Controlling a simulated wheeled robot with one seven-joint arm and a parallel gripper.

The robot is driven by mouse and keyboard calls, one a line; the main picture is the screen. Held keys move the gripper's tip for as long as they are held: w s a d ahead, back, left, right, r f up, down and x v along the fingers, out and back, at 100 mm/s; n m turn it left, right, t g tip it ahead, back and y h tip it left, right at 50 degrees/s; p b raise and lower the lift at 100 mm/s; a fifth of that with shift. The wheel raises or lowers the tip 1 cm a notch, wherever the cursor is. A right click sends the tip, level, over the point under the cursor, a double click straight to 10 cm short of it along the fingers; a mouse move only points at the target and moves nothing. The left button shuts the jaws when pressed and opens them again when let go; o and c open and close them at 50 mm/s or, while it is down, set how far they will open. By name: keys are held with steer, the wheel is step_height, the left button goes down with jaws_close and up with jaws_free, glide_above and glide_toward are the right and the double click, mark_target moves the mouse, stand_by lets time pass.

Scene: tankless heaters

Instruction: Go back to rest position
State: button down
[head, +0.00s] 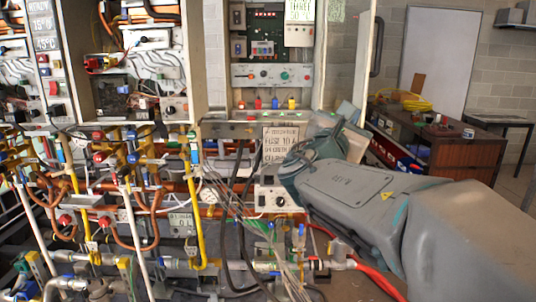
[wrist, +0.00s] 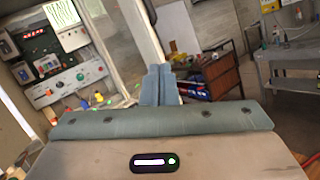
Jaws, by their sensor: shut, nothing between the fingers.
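My gripper (wrist: 160,84) shows in the wrist view with its two blue-grey fingers together and nothing between them. It points past the right edge of an open heater cabinet, toward the brown cabinet in the background. In the head view my grey arm reaches in from the lower right, and its far end is in front of the heater panels. I cannot make out the fingertips clearly there.
An open control panel (head: 270,48) with coloured buttons stands behind my arm. It also shows in the wrist view (wrist: 62,75). Dense pipes, valves and cables fill the left and lower middle. A brown cabinet (head: 465,158) stands at the right, with open floor beside it.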

steer(key=s+d+f+m+g+y, duration=0.1)
steer(key=s+d+f+m+g, duration=0.3)
steer(key=f, duration=0.3)
steer(key=s+d+f+m+g+y, duration=0.1)
steer(key=s+f+m+g, duration=0.25)
steer(key=f+m, duration=0.2)
steer(key=s+d+f+m+g+y, duration=0.1)
steer(key=s+d+f+m+g, duration=0.3)
steer(key=f, duration=0.4)
steer(key=s+a+f+m+g+y+p, duration=0.1)
steer(key=s+a+f+m+g+y, duration=0.2)
steer(key=s+a+f+m+y, duration=0.6)
steer(key=s+a+f+m, duration=0.1)
steer(key=s+f+m, duration=0.2)
steer(key=s, duration=0.1)
steer(key=shift+a+f, duration=0.25)
steer(key=shift+a, duration=0.1)
steer(key=shift+s, duration=0.1)
